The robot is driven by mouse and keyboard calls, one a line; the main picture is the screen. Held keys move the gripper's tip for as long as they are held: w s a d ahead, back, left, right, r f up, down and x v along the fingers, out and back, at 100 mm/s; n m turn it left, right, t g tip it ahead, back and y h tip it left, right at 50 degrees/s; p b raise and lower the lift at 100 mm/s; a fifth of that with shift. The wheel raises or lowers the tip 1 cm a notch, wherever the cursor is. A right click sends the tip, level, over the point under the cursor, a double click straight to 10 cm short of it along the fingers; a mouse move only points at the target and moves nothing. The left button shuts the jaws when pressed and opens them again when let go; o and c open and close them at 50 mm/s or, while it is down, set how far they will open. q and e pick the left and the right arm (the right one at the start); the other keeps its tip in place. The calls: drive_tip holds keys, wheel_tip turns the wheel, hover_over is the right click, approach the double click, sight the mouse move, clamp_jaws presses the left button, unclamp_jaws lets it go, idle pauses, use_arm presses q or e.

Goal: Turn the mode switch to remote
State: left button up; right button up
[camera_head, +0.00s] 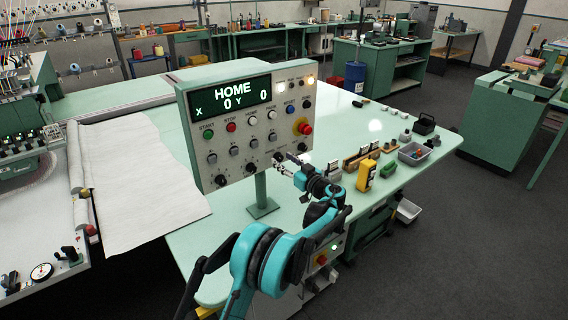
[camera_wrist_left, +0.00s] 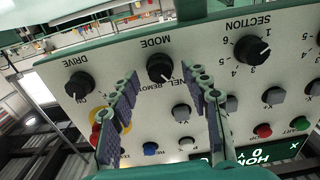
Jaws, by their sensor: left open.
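The mode switch (camera_wrist_left: 160,69) is a round black knob under the upside-down word MODE in the left wrist view. My left gripper (camera_wrist_left: 163,82) is open, with one finger on each side of the knob's lower part and nothing gripped. Contact cannot be told. In the head view my left gripper (camera_head: 288,165) is at the lower edge of the control panel (camera_head: 200,155), largely covering the mode switch. My right gripper is not in view.
The drive knob (camera_wrist_left: 78,84) and section knob (camera_wrist_left: 252,51) flank the mode switch. Push buttons and a red emergency stop (camera_head: 305,129) are close by. The panel display (camera_head: 231,97) reads HOME, X 0, Y 0.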

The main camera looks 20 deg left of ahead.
use_arm(q)
drive_tip(key=shift+w+a, duration=0.15)
drive_tip(key=shift+a, duration=0.05)
clamp_jaws()
drive_tip(key=shift+m, duration=0.3)
drive_tip(key=m+p, duration=0.1)
drive_tip(key=m, duration=0.5)
drive_tip(key=shift+d, duration=0.1)
drive_tip(key=m, duration=0.3)
drive_tip(key=shift+w+m, duration=0.1)
drive_tip(key=shift+m, duration=0.3)
drive_tip(key=shift+f+m, duration=0.1)
drive_tip(key=shift+m, duration=1.8)
